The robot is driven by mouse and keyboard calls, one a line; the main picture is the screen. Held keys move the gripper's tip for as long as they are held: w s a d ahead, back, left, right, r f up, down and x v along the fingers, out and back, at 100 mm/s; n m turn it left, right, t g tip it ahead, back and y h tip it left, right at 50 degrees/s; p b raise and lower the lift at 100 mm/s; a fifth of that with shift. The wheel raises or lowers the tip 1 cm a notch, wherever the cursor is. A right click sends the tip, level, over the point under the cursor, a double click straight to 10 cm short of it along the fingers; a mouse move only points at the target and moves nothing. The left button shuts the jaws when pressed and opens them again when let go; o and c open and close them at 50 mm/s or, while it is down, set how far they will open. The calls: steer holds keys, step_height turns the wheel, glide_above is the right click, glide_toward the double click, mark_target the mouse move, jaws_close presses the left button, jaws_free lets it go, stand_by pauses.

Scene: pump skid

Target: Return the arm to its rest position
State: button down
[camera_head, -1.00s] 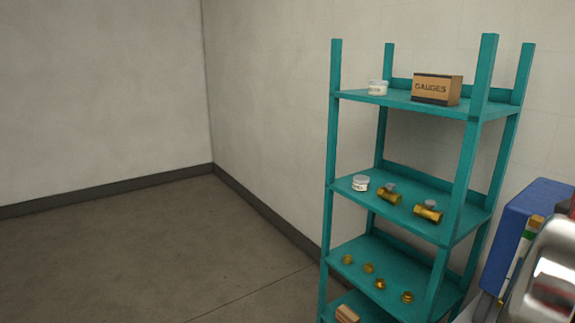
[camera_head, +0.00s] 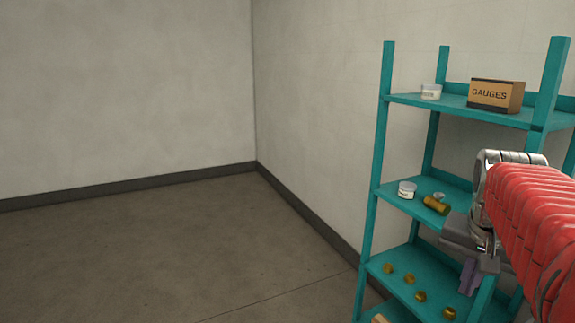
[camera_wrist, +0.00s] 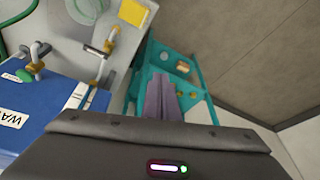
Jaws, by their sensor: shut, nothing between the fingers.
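My gripper (camera_head: 468,275) shows at the right of the head view, at the end of my red-sleeved arm, in front of the teal shelf (camera_head: 371,220). Its purple fingers point down and are together with nothing between them. In the wrist view the closed fingers (camera_wrist: 161,100) show in the middle, with the shelf (camera_wrist: 205,105) beyond them. My arm hides the right part of the middle and lower shelf boards.
The shelf holds a box marked GAUGES (camera_head: 496,95), white jars (camera_head: 407,189), a brass valve (camera_head: 437,205) and several brass fittings (camera_head: 420,296). A blue box (camera_wrist: 40,110) stands left in the wrist view. The floor (camera_head: 170,255) at left is clear.

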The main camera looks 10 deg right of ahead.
steer(key=s+a+f+n+t+y, duration=0.1)
steer(key=a+f+n, duration=0.1)
steer(key=a, duration=0.7)
steer(key=s+a+f+n+t+y, duration=0.1)
steer(key=a+f+n, duration=0.2)
steer(key=a, duration=0.6)
steer(key=s+a+f+n+t, duration=0.1)
steer(key=a+f+n, duration=0.2)
steer(key=a+n, duration=0.3)
steer(key=a, duration=0.3)
steer(key=shift+s+a+f+y, duration=0.15)
steer(key=shift+f+y, duration=0.1)
steer(key=shift+y, duration=0.15)
